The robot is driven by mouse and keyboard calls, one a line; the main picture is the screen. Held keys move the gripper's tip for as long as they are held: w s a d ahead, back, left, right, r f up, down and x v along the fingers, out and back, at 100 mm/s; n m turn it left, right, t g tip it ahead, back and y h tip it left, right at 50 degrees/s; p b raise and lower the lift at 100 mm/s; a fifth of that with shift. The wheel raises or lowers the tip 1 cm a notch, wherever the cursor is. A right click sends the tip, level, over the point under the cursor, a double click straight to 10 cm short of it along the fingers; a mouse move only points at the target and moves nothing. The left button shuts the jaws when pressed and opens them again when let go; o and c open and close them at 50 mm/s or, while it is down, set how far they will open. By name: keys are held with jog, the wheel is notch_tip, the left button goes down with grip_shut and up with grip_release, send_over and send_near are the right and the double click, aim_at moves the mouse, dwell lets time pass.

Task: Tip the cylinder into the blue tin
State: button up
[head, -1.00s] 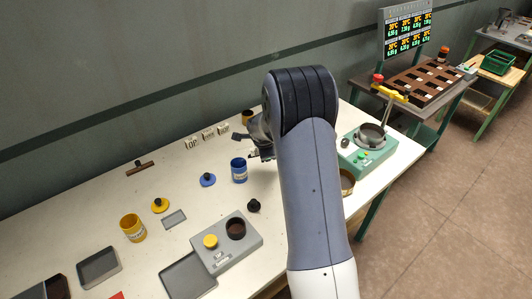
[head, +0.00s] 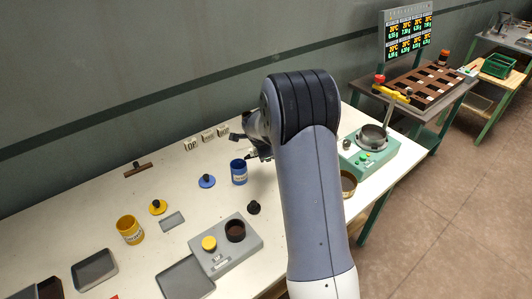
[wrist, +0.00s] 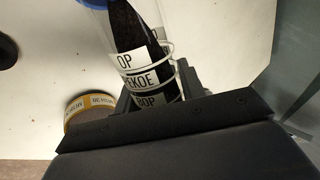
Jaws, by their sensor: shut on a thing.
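The blue tin (head: 239,172), with a white label, stands upright on the white table, left of my arm. My gripper (head: 254,154) is just above and to the right of it, partly hidden behind my arm. In the wrist view my gripper (wrist: 155,95) is shut on the clear cylinder (wrist: 140,50), which has OP, PEKOE and BOP labels and dark contents. The contents' edge runs slantwise along the cylinder, which looks tilted. A blue piece (wrist: 88,3) shows by its far end; I cannot tell whether it is the tin. The cylinder's mouth is out of view.
A blue lid (head: 207,181) and a black knob (head: 253,207) lie near the tin. A grey box (head: 227,247), yellow tin (head: 130,230) and trays stand left and in front. A green-based machine (head: 371,150) stands right.

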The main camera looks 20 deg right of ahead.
jog(key=shift+a+r+n+h+b, duration=0.3)
jog(key=shift+r+h+b, duration=0.7)
jog(key=shift+b, duration=2.1)
jog(key=shift+w+a+r+n+h+b, duration=0.15)
jog(key=shift+a+r+h+b, duration=0.4)
jog(key=shift+b, duration=0.8)
jog(key=shift+a+r+n+h+b, duration=0.15)
jog(key=shift+r+h+b, duration=0.15)
jog(key=shift+h+b, duration=0.8)
jog(key=shift+r+g+b, duration=0.2)
jog(key=shift+g+b, duration=0.1)
jog(key=shift+b, duration=0.05)
jog(key=shift+r, duration=0.35)
jog(key=shift+f+b, duration=0.55)
jog(key=shift+b, duration=0.6)
jog(key=shift+r, duration=0.55)
jog(key=shift+f+b, duration=0.55)
jog(key=shift+b, duration=0.25)
jog(key=shift+r, duration=0.15)
